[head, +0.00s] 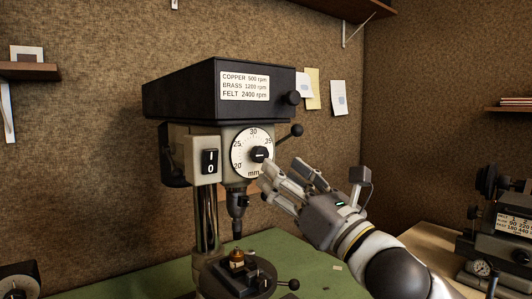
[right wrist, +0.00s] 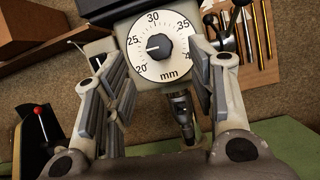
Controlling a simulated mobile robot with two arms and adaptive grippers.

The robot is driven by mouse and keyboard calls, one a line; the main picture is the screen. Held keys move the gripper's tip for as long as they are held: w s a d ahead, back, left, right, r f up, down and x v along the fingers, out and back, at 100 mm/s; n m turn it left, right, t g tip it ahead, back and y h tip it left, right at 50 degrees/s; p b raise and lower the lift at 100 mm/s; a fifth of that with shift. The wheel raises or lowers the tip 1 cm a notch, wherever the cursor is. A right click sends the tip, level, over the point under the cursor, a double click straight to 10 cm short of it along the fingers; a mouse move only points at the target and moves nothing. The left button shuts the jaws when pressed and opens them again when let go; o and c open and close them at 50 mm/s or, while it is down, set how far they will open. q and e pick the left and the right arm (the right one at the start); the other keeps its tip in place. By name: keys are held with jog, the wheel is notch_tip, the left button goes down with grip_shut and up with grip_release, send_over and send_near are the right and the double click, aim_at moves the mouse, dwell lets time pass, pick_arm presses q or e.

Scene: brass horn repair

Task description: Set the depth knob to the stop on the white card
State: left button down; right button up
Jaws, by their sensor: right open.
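The depth knob (head: 259,154) is a small black knob in the middle of a white round dial (head: 243,140) marked in mm, on the front of a drill press. In the right wrist view the knob (right wrist: 159,47) has a white mark pointing left, between 20 and 25. My right gripper (head: 282,176) is open and empty, just right of the dial in the head view; in the right wrist view its fingers stand apart on both sides of the dial. White cards hang on the back wall (head: 338,98) and at the left shelf (head: 26,54); their writing is unreadable. My left gripper is not in view.
A black-topped drill press head (head: 220,88) carries a speed label (head: 245,86) and a 1/0 switch (head: 209,161). A ball-ended lever (head: 296,130) sticks out right of the dial, above my gripper. A vise with a brass piece (head: 237,258) stands below the chuck.

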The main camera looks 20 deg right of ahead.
aim_at(262, 157)
jog(key=p+x, duration=0.1)
jog(key=x, duration=0.3)
jog(key=shift+w+r, duration=0.2)
jog(key=shift+r, duration=0.05)
jog(key=shift+p+x, duration=0.35)
jog(key=shift+x, duration=0.45)
jog(key=shift+f, duration=0.15)
jog(key=c, duration=1)
jog(key=shift+a+m, duration=0.1)
jog(key=shift+m, duration=0.3)
